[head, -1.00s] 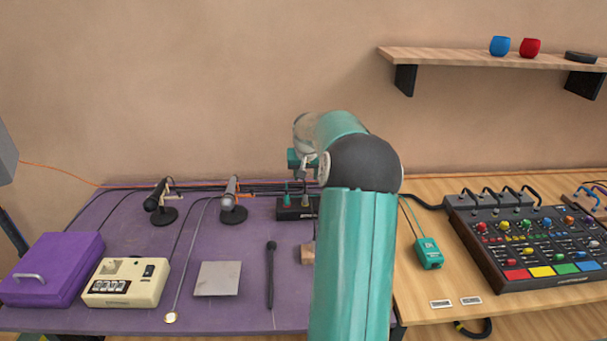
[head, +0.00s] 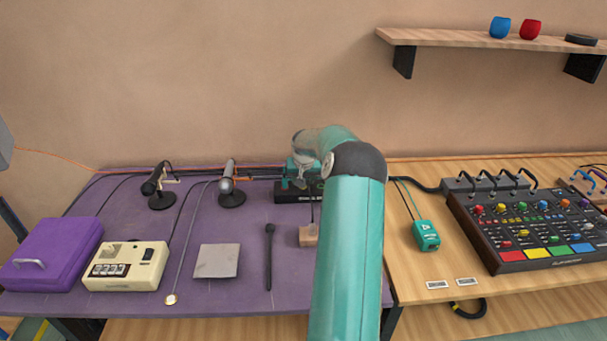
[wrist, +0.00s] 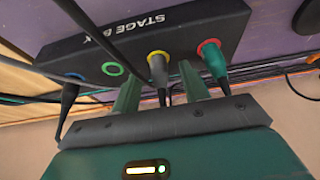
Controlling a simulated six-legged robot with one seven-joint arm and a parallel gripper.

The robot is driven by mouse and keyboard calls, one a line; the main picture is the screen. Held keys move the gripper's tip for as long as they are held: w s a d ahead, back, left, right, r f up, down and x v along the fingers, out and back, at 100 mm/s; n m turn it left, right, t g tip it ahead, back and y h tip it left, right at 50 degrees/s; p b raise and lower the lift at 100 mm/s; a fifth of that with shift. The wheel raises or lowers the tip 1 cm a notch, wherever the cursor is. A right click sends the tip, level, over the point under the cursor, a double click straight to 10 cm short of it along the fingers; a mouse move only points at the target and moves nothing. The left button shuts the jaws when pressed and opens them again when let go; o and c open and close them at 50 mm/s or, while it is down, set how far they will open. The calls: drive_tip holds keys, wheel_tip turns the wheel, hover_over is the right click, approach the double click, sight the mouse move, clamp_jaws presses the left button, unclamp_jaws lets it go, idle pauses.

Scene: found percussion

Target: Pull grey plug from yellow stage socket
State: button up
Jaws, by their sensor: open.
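The black stage box (wrist: 110,45) fills the top of the wrist view, with blue, green, yellow and red ringed sockets. The grey plug (wrist: 158,70) sits in the yellow socket (wrist: 158,54), its dark cable running down toward my gripper. My gripper (wrist: 160,76) is open, with one green finger on each side of the grey plug; I cannot tell whether either touches it. In the head view the stage box (head: 290,197) is at the back of the purple table, and my gripper is over it, partly hidden by my arm.
A green plug (wrist: 213,62) sits in the red socket, close beside one finger. A dark plug (wrist: 70,92) is in the blue socket; the green socket (wrist: 113,69) is empty. A dark cable (wrist: 90,30) crosses the box. Two microphones (head: 231,186) (head: 158,187) stand left.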

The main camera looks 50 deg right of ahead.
sight(303, 178)
drive_tip(key=shift+f, duration=0.1)
clamp_jaws()
drive_tip(key=shift+w, duration=0.1)
drive_tip(key=shift+r, duration=0.95)
drive_tip(key=shift+r, duration=0.25)
drive_tip(key=shift+r, duration=1.4)
